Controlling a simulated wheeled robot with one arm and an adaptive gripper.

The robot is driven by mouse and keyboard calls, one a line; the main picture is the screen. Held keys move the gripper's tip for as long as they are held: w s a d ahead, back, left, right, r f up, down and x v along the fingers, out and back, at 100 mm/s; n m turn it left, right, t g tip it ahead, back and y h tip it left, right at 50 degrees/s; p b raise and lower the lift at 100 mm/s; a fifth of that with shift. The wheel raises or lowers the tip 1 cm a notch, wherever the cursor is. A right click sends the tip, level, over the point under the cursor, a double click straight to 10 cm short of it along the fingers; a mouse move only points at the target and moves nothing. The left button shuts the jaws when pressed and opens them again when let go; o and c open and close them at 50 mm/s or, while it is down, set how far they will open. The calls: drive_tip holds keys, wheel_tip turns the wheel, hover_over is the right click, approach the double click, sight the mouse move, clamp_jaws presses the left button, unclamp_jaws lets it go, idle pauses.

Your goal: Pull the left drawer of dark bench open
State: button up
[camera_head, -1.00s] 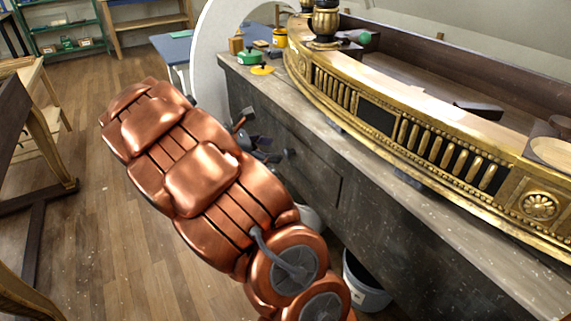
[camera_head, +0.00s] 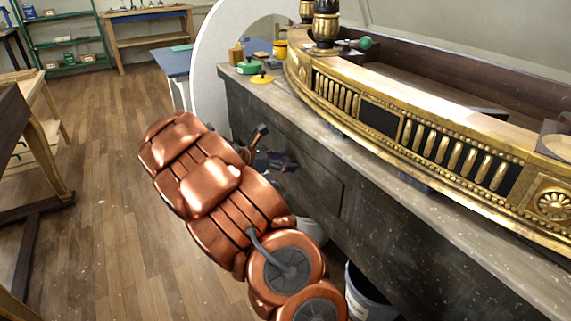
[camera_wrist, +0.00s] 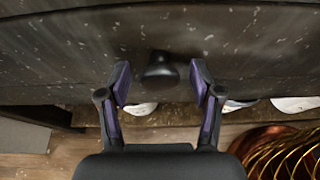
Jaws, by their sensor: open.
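The dark bench (camera_head: 400,216) runs from the back middle to the front right, with the left drawer (camera_head: 312,170) in its front face. In the wrist view, the drawer front (camera_wrist: 235,40) fills the upper part, and a dark round knob (camera_wrist: 160,71) stands out from it. My gripper (camera_wrist: 161,78) is open, with one finger on each side of the knob; I cannot tell that either finger touches it. In the head view, my gripper (camera_head: 272,147) is close to the drawer front, partly hidden by my copper-coloured arm. The drawer looks shut.
A gilt console piece (camera_head: 420,135) lies along the bench top. Green and yellow pots (camera_head: 248,67) stand at its far end. White buckets (camera_head: 368,296) stand under the bench. Wooden furniture (camera_head: 40,150) is at the left, with clear floor between.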

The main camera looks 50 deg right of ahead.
drive_tip(key=shift+s+d+f, duration=0.15)
drive_tip(key=shift+d, duration=0.25)
clamp_jaws()
idle(0.4)
